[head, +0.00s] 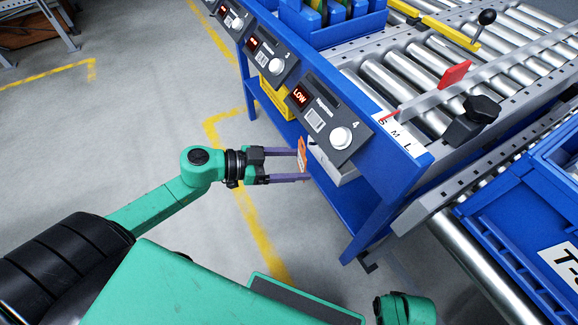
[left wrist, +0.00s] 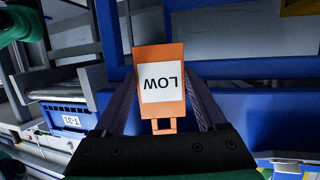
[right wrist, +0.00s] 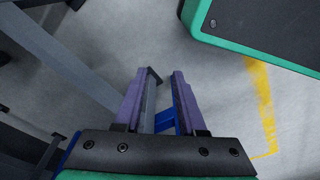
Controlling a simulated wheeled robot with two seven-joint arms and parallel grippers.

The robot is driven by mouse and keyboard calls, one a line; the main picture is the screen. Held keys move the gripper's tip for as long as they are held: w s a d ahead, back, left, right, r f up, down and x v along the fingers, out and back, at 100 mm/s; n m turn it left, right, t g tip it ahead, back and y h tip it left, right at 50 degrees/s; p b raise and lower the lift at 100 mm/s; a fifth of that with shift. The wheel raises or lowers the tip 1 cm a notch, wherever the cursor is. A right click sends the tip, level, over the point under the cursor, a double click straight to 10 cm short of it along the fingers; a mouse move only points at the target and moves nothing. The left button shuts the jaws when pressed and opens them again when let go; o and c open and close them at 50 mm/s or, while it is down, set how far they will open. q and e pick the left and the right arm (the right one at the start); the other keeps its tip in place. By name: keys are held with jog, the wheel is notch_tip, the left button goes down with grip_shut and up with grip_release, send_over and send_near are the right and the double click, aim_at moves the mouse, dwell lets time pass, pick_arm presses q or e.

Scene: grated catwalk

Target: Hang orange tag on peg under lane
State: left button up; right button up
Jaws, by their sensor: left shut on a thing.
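My left gripper (head: 304,162) is shut on the orange tag (head: 301,150), beside the blue frame below the lane 4 module. In the left wrist view the tag (left wrist: 161,85) stands between the two fingers. Its white label reads LOW upside down, and a small orange loop shows at its lower end. The lane 4 module (head: 326,118) has a lit LOW display, a grey case and a white knob. I cannot make out a peg under the lane. My right gripper (right wrist: 160,76) is open, with nothing between its fingers.
Modules for neighbouring lanes, such as the lane 3 module (head: 271,60), line the blue rail towards the upper left. The roller conveyor (head: 405,85) lies behind it. A blue T-marked crate (head: 545,215) is at the right. The grey floor (head: 130,130) at left is free.

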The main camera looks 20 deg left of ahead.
pick_arm(q)
jog(key=shift+w+d+f+b, duration=0.1)
jog(key=shift+w+d+b, duration=0.25)
jog(key=shift+w+b, duration=0.1)
jog(key=shift+w+d+b, duration=0.35)
jog(key=shift+w+d, duration=0.45)
jog(key=shift+w, duration=0.2)
jog(key=shift+w+d, duration=0.15)
jog(key=shift+w+d+f+p, duration=0.35)
jog(key=shift+f+p, duration=0.15)
jog(key=shift+p, duration=0.25)
pick_arm(e)
jog(key=shift+w+a+r, duration=0.1)
jog(key=shift+w+r, duration=0.05)
jog(key=shift+r, duration=0.15)
pick_arm(q)
jog(key=o, duration=1.1)
jog(key=shift+c, duration=0.2)
